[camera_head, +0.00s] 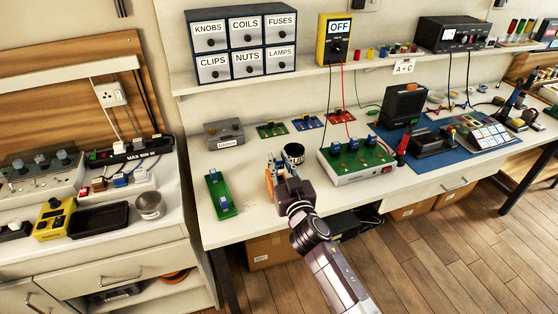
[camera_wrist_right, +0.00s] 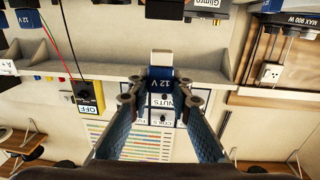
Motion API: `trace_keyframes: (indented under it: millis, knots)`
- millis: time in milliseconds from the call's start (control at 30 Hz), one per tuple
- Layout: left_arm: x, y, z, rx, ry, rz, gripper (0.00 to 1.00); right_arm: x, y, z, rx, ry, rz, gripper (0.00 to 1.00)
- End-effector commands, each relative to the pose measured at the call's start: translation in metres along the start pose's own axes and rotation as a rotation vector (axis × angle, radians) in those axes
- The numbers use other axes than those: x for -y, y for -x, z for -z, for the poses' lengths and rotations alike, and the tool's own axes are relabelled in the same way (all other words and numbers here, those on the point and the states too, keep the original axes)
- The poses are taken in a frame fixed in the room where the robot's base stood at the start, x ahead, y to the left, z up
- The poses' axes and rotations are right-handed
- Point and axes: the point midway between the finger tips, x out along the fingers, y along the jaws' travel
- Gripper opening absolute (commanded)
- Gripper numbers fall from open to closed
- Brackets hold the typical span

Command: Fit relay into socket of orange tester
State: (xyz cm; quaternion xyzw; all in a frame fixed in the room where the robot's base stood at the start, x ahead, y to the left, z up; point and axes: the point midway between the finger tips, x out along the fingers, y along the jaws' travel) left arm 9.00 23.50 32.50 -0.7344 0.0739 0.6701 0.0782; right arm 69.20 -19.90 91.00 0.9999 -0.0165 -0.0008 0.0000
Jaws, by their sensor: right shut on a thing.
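My right gripper (camera_head: 278,163) is above the middle bench, seen from behind. In the right wrist view its fingers (camera_wrist_right: 158,92) are shut on a blue relay (camera_wrist_right: 160,74) marked 12 V, with a pale end pointing away from the gripper. In the head view the gripper mostly hides the relay. An orange thing (camera_head: 268,184) shows in part beside the gripper at the left; I cannot tell whether it is the orange tester, and no socket shows on it. My left gripper is not in view.
A dark labelled cup (camera_head: 294,152) stands just behind the gripper. A green board (camera_head: 380,158) with blue relays is at its right. Another green board (camera_head: 214,182) lies at the left. A shelf (camera_head: 290,78) with drawers (camera_head: 243,45) overhangs the bench. Bare bench lies front left.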

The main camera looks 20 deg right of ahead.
Motion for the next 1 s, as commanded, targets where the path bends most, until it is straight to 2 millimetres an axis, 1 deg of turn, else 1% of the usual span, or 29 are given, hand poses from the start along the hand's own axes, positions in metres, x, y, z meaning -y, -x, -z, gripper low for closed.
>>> trace_keyframes:
  millis: [33,233,1000]
  knots:
    - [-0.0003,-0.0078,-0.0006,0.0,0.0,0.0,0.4,-0.0001,0.0,-0.008,0.0,-0.001,0.0,0.02]
    - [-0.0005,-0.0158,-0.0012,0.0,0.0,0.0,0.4,-0.0004,0.0,-0.0165,0.0,-0.001,-0.001,0.02]
    - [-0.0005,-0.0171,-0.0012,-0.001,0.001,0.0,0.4,0.0002,0.0002,-0.0175,0.0,-0.001,-0.001,0.02]
